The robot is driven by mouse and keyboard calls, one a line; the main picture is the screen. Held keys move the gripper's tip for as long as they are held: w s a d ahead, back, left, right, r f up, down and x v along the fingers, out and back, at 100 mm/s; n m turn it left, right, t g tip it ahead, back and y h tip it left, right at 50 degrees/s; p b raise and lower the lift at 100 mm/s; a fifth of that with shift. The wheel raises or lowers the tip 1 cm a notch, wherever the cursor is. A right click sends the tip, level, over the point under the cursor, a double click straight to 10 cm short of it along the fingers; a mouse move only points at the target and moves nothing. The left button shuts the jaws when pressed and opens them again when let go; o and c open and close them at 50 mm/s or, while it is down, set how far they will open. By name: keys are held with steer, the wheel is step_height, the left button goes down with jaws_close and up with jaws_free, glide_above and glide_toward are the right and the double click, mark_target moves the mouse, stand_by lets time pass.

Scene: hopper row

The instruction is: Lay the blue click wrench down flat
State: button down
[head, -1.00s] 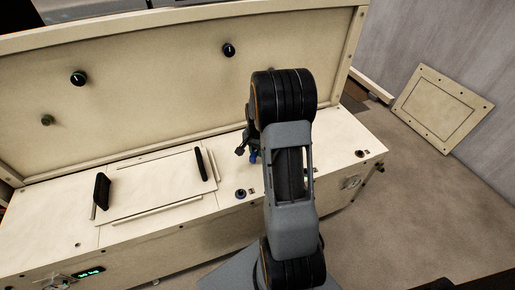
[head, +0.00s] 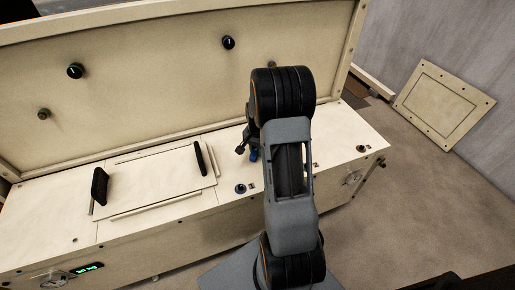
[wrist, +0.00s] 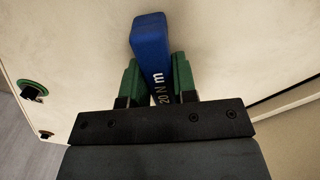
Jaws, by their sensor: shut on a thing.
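The blue click wrench (wrist: 151,42) shows in the wrist view as a blue bar with white "20 N m" lettering. My gripper (wrist: 157,82) is shut on it, with a green finger pad on each side. The wrench sticks out past the fingertips over a cream surface. In the head view only a small blue part of the wrench (head: 254,155) shows beside my dark gripper (head: 243,146), above the bench top. My arm hides the rest. I cannot tell whether the wrench touches the surface.
The cream bench top (head: 225,215) carries a raised panel (head: 155,182) with two black handles to the left. A dark round fitting (head: 240,189) lies left of my arm. An upright back board (head: 150,90) with knobs stands behind. A loose panel (head: 444,103) leans at the right wall.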

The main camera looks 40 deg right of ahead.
steer(key=shift+f, duration=0.25)
steer(key=c, duration=0.8)
jaws_free()
steer(key=shift+r, duration=0.1)
step_height(320, 180, up, 14)
steer(key=shift+f+p, duration=0.15)
steer(key=shift+p, duration=1.05)
steer(key=s+a+r+n+t+p, duration=0.1)
steer(key=s+a+r+n+p, duration=0.3)
steer(key=a+r, duration=0.2)
steer(key=s+a+r+n+t+p, duration=0.1)
steer(key=s+a+r+n+p, duration=0.3)
steer(key=r, duration=0.4)
steer(key=s+a+r+n+t+p, duration=0.1)
steer(key=s+a+r+n+p, duration=0.3)
steer(key=a, duration=0.5)
steer(key=shift+s+r+t+p, duration=0.3)
steer(key=shift+s+r+p, duration=0.8)
steer(key=shift+r, duration=0.3)
